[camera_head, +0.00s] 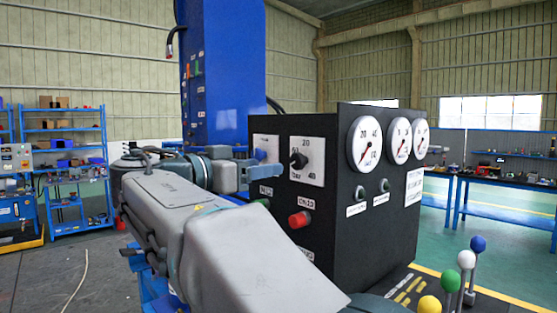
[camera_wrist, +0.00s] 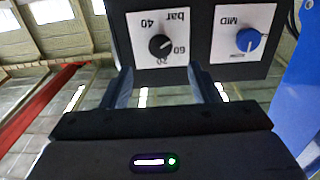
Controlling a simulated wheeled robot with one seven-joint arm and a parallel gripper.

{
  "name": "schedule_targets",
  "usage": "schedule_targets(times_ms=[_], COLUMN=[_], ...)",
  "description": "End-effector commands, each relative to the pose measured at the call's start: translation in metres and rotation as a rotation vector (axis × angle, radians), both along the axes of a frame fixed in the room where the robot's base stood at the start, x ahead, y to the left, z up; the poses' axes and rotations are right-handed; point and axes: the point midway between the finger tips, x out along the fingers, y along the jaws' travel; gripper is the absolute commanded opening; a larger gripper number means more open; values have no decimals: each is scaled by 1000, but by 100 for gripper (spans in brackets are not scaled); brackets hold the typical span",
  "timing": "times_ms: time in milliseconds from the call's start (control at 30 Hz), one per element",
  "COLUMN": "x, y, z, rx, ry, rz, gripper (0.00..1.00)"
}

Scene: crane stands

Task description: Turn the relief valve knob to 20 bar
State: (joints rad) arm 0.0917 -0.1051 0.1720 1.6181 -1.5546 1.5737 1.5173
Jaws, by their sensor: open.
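The relief valve knob (camera_head: 299,160) is black, on a white bar dial with 20 at the top and 40 at lower right, on the dark panel's front. In the wrist view the knob (camera_wrist: 160,45) appears upside down, its pale mark seeming to point towards the 60 side. My gripper (camera_head: 270,171) is left of and in front of the dial. In the wrist view my gripper (camera_wrist: 166,78) has its two fingers apart and empty, pointing at the panel below the dial in that picture. The fingers appear clear of the knob.
A blue knob (camera_wrist: 249,39) marked MID sits beside the dial. A red button (camera_head: 299,220) is below it. Round gauges (camera_head: 366,144) are on the panel's right face. Levers with coloured balls (camera_head: 466,260) stand at lower right. A blue column (camera_head: 222,80) rises behind.

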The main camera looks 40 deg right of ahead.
Motion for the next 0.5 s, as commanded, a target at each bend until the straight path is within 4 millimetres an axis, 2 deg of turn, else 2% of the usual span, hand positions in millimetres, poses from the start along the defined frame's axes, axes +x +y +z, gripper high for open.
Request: schedule_targets(times_ms=[33,200,333,500], x=[-1,3,5,7], y=[-12,-48,-69,-85], z=[3,3,2,1], rx=[1,1,1,1], ry=[3,4,4,4], rz=[-5,-4,-3,0], gripper=[55,55,55,55])
